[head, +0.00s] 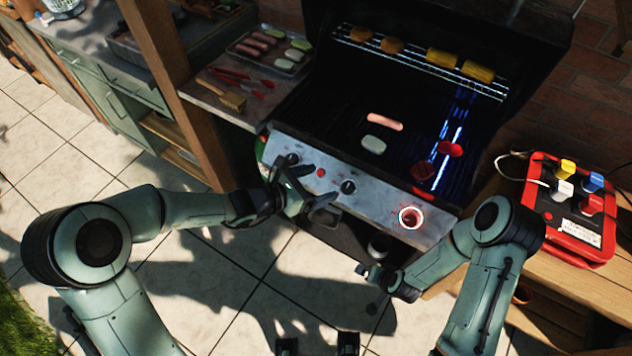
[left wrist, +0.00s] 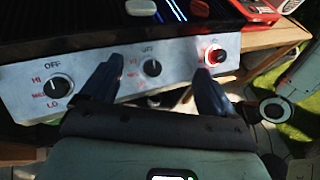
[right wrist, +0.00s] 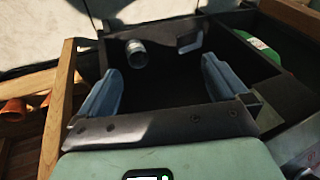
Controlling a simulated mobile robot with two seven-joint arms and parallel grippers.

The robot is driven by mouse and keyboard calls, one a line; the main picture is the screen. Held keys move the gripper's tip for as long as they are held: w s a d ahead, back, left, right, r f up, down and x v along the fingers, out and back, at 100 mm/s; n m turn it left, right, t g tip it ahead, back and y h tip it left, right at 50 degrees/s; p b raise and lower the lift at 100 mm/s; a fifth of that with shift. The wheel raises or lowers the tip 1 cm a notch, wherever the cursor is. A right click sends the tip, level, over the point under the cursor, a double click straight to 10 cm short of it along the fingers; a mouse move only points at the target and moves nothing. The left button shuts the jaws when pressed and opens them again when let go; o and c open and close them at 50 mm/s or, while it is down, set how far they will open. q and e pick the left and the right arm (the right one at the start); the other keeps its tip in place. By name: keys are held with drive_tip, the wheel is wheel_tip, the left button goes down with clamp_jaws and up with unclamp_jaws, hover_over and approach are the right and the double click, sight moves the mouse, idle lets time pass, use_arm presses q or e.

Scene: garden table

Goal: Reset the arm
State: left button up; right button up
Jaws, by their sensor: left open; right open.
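My left gripper (head: 310,198) is open and empty in front of the grill's control panel. In the left wrist view its fingers (left wrist: 160,85) stand apart on either side of the middle knob (left wrist: 152,68), and I cannot tell whether they touch the panel. My right gripper (head: 375,272) hangs low in front of the grill, below the panel. In the right wrist view its fingers (right wrist: 165,85) are apart with nothing between them, over a dark open compartment (right wrist: 180,75) holding a small metal cylinder (right wrist: 136,54).
The open grill (head: 340,105) holds a sausage (head: 385,122), a pale patty (head: 373,145) and red pieces. Its right knob (head: 411,217) glows red. A red box (head: 570,235) with coloured knobs sits on the wooden bench at right. A food tray (head: 268,50) is at left. Tiled floor (head: 60,150) is open.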

idle(0.3)
use_arm(q)
drive_tip(key=s+a+f+m+g+y, duration=0.2)
drive_tip(key=s+a+f+m, duration=0.2)
drive_tip(key=s+f+m, duration=0.3)
drive_tip(key=s+a+f+m+g+y, duration=0.3)
drive_tip(key=s+f+m, duration=0.4)
drive_tip(key=s+f, duration=0.5)
drive_tip(key=s+a+f+m+g+y, duration=0.2)
drive_tip(key=s+a+f+m, duration=0.3)
drive_tip(key=s+f, duration=0.4)
wheel_tip(320, 180, down, 5)
drive_tip(key=shift+s+a+r+m+g, duration=0.15)
drive_tip(key=shift+a+m+g, duration=0.05)
drive_tip(key=shift+m+g, duration=0.6)
use_arm(e)
drive_tip(key=s+a+f+g+y, duration=0.1)
drive_tip(key=s+a+g, duration=0.1)
drive_tip(key=s, duration=0.5)
drive_tip(key=s+a+f+n+g+y, duration=0.1)
drive_tip(key=s+a+g, duration=0.2)
drive_tip(key=s, duration=0.4)
drive_tip(key=shift+a+f, duration=0.25)
drive_tip(key=shift+f, duration=0.05)
